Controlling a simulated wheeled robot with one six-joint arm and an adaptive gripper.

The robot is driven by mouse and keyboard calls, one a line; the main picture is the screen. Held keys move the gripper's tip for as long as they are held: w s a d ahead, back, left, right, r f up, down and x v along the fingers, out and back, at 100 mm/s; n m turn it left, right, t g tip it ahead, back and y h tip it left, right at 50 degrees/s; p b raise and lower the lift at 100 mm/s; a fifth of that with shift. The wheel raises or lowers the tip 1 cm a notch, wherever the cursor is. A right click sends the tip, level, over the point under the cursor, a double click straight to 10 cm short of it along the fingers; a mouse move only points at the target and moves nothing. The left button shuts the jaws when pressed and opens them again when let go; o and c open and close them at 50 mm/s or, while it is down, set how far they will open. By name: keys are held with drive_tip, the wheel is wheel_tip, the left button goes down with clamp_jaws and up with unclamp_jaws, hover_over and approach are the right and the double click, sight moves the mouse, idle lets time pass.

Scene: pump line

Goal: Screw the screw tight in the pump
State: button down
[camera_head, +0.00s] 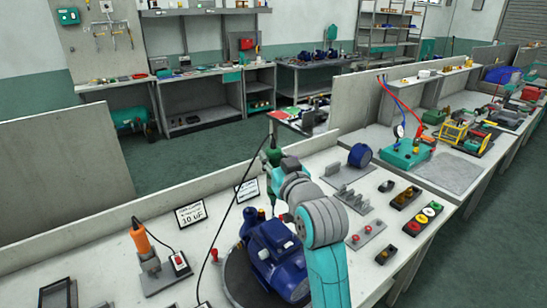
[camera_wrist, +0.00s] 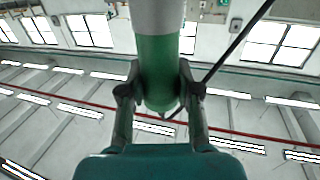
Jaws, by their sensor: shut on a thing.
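The blue pump (camera_head: 272,250) sits on a dark round base (camera_head: 234,284) on the bench in the head view, partly covered by my arm. I cannot make out the screw in either view. My gripper (camera_head: 275,166) is above and behind the pump. It is shut on a green and grey cylindrical tool (camera_head: 274,155), which looks like a powered screwdriver with a black cable. In the wrist view, the tool (camera_wrist: 158,75) stands between the two fingers of my gripper (camera_wrist: 159,92). The tool's working tip is hidden.
An orange-handled tool (camera_head: 142,240) stands in a holder at left, beside a red switch (camera_head: 180,262). Two signs (camera_head: 190,215) stand at the back panel. A grey rack (camera_head: 345,172), a blue round part (camera_head: 360,156) and button boxes (camera_head: 366,234) lie right of my arm.

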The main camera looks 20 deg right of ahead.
sight(273, 148)
drive_tip(key=shift+f, duration=0.6)
idle(2.6)
drive_tip(key=shift+r, duration=3.05)
drive_tip(key=shift+a, duration=0.1)
